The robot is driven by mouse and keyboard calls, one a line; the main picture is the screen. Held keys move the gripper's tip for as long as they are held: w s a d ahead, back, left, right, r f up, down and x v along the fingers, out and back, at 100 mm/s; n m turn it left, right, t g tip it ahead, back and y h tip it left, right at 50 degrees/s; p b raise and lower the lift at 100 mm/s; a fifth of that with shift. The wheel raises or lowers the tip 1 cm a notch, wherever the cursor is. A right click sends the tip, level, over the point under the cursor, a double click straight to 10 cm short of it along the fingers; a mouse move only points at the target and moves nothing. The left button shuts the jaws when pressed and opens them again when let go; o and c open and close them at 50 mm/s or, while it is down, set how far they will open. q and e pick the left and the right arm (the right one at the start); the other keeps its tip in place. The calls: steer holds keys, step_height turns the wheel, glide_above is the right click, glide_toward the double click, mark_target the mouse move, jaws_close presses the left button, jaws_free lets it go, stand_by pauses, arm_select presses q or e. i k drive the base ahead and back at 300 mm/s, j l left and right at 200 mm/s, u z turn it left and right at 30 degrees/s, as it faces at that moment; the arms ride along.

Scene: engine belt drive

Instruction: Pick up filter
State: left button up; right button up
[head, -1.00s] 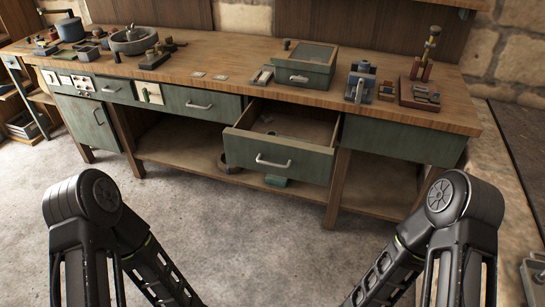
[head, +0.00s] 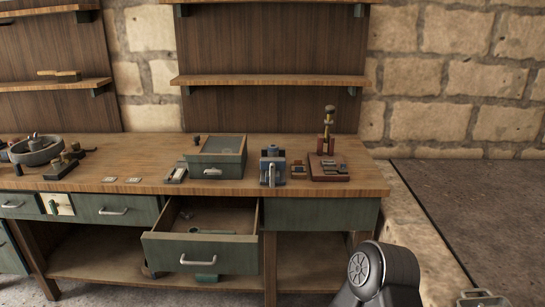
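I cannot tell which item is the filter at this size. A wooden workbench (head: 235,188) carries several small items. A green box with a glazed lid (head: 217,157), a blue-grey metal device (head: 271,165) and a brass instrument on a wooden base (head: 328,160) stand on its right half. The open green drawer (head: 200,252) below holds small grey items that are too small to name. Part of my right arm shows at the bottom right, well in front of the bench. Neither gripper is in view.
A stone bowl (head: 36,152) and dark small parts stand at the bench's left end. The drawer juts out from the bench front. Wooden shelves (head: 272,80) hang on the wall behind. A low stone ledge (head: 425,235) runs right of the bench.

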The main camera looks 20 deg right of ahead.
mark_target(274, 149)
steer(key=z, duration=1.25)
steer(key=i+j, duration=0.15)
steer(key=i, duration=0.25)
steer(key=i+j, duration=0.1)
steer(key=i, duration=0.35)
steer(key=i+j, duration=0.15)
steer(key=i, duration=0.25)
